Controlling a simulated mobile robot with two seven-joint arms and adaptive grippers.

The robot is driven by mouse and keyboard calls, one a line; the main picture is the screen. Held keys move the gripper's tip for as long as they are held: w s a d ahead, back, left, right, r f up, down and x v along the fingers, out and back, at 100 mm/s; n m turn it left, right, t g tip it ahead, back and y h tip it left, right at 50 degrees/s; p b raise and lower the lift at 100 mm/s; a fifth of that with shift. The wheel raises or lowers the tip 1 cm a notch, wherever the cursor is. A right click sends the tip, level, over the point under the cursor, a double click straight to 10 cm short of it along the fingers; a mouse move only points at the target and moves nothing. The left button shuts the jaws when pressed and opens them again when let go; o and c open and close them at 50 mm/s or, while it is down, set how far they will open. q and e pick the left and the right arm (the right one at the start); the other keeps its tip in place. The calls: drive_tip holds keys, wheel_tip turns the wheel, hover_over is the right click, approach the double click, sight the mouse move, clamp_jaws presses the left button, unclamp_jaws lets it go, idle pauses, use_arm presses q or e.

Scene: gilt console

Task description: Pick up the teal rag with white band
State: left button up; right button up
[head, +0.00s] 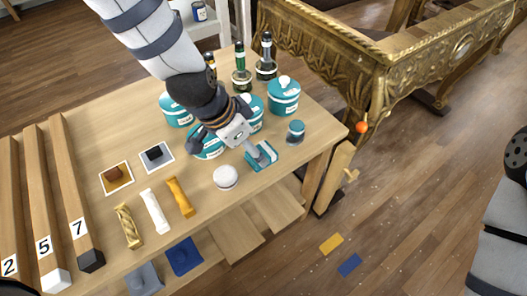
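The teal rag with a white band (265,158) lies flat on the wooden table near its right-hand edge. My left gripper (254,152) comes down over it from the upper left. Its grey tip is at the rag and covers part of it. I cannot tell whether the fingers are closed on the cloth or only above or touching it. The rag shows no clear lift from the table. My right gripper is not in view; only part of my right arm shows at the right edge.
Teal lidded jars (284,97) and dark bottles (240,66) stand behind my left gripper. A small grey-teal jar (295,132) is right of the rag, and a round white item (226,177) is left of it. Folded cloths (155,211) and numbered bars (75,190) lie further left.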

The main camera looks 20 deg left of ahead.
use_arm(q)
drive_tip(key=x, duration=0.3)
drive_tip(key=b+x, duration=0.1)
drive_tip(key=x, duration=0.1)
drive_tip(key=shift+w+d, duration=0.2)
drive_tip(key=shift+w, duration=0.1)
drive_tip(key=shift+r, duration=0.15)
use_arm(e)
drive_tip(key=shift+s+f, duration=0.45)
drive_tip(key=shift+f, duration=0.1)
use_arm(q)
drive_tip(key=c, duration=1)
drive_tip(key=shift+c, duration=0.2)
